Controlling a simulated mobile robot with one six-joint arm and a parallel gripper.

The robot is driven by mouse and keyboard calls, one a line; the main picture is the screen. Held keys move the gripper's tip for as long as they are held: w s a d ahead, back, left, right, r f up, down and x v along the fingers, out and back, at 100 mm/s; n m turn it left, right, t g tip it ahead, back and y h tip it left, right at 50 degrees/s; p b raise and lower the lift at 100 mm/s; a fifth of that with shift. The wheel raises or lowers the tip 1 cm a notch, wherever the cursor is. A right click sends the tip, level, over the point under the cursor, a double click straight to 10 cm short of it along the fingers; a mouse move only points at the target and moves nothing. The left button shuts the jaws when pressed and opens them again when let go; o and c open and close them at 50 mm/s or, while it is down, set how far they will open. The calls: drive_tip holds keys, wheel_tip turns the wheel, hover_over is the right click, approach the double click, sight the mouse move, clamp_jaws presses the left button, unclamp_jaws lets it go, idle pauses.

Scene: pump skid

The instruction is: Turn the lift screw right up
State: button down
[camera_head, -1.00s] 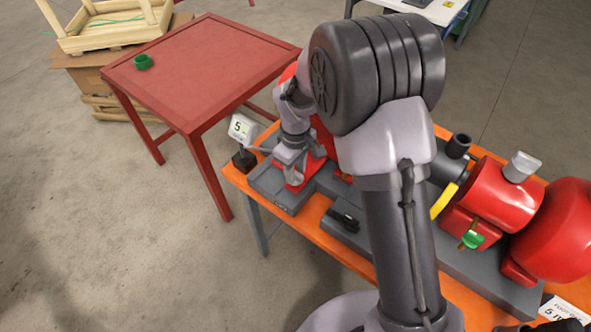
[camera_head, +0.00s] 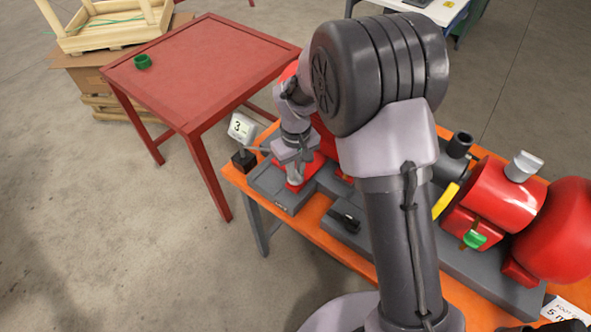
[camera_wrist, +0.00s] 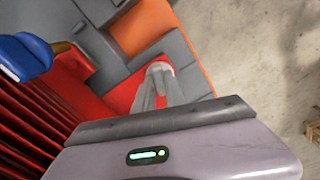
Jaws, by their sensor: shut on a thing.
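My gripper (camera_head: 296,181) points down at the red motor foot (camera_head: 307,166) at the left end of the skid. In the wrist view, its grey fingers (camera_wrist: 158,84) are close together over the red foot (camera_wrist: 122,98). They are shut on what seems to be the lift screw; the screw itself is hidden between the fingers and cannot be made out. A small white readout (camera_head: 241,127) on a dark block stands left of the gripper and shows 3.
The grey skid base (camera_head: 268,184) lies on an orange table (camera_head: 313,225). In the wrist view, a blue knob (camera_wrist: 25,57) and red ribs (camera_wrist: 30,115) are close by on the left. A red table (camera_head: 200,70) with a green ring (camera_head: 143,62) stands behind left.

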drive_tip(key=m+b, duration=0.1)
drive_tip(key=m, duration=0.4)
drive_tip(key=shift+m, duration=0.3)
drive_tip(key=m+b, duration=0.1)
drive_tip(key=m, duration=0.3)
drive_tip(key=m+b, duration=0.2)
drive_tip(key=m, duration=0.3)
drive_tip(key=shift+w+m, duration=0.1)
drive_tip(key=shift+m, duration=0.3)
drive_tip(key=m+b, duration=0.1)
drive_tip(key=m, duration=0.3)
drive_tip(key=shift+m, duration=0.3)
drive_tip(key=c, duration=1.4)
unclamp_jaws()
drive_tip(key=shift+r, duration=0.1)
